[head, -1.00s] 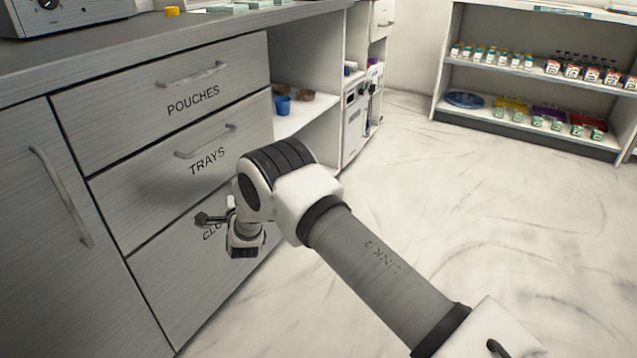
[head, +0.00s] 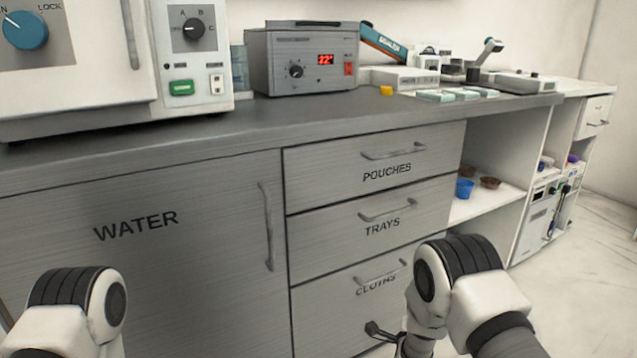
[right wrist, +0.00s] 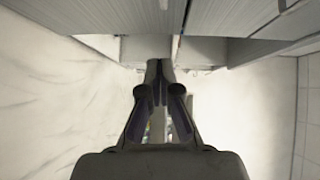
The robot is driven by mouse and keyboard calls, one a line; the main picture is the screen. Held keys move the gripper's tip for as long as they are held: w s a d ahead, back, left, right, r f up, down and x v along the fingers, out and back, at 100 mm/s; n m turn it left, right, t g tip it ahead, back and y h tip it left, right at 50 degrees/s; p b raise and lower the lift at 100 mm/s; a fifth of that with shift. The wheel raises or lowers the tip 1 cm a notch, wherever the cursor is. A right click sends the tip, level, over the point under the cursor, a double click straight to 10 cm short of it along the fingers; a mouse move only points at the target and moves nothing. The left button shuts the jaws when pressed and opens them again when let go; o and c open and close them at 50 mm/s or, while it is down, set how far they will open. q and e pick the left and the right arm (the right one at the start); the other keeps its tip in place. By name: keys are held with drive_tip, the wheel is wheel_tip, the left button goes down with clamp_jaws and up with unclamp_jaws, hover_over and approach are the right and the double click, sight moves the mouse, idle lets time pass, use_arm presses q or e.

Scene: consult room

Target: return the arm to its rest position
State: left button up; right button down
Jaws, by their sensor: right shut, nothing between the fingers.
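My right arm (head: 470,290) comes in at the lower right of the head view, bent in front of the drawer marked CLOTHS (head: 400,283). Part of my right gripper (head: 381,332) shows as dark fingers below that drawer's handle. In the right wrist view my right gripper (right wrist: 158,78) has its fingers together, with nothing between them. My left arm (head: 78,305) shows at the lower left of the head view, in front of the cupboard marked WATER (head: 140,270). My left gripper is out of the picture.
The drawers marked POUCHES (head: 330,175) and TRAYS (head: 325,228) look shut. The grey counter (head: 240,122) carries a device with a red display (head: 300,62) and small tools. An open shelf (head: 488,207) holds a blue cup (head: 464,188). Clear floor shows at the right.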

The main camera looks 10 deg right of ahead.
drive_tip(key=s+f+n+g+y, duration=0.2)
drive_tip(key=s+f+n+g, duration=0.3)
drive_tip(key=s+f, duration=0.5)
drive_tip(key=s+f+n+g+y, duration=0.35)
drive_tip(key=s+f+n, duration=0.2)
drive_tip(key=s, duration=0.85)
drive_tip(key=s+a+n+g+y, duration=0.1)
drive_tip(key=s+a+n+g, duration=0.1)
drive_tip(key=s+n+g, duration=0.5)
drive_tip(key=s+a+n+g+y, duration=0.1)
drive_tip(key=s+a+n, duration=0.3)
drive_tip(key=s, duration=0.8)
wheel_tip(320, 180, up, 35)
drive_tip(key=d+p, duration=0.1)
drive_tip(key=p, duration=3.5)
drive_tip(key=shift+w+d+t, duration=0.15)
drive_tip(key=shift+w+t, duration=0.2)
drive_tip(key=shift+n+h, duration=0.25)
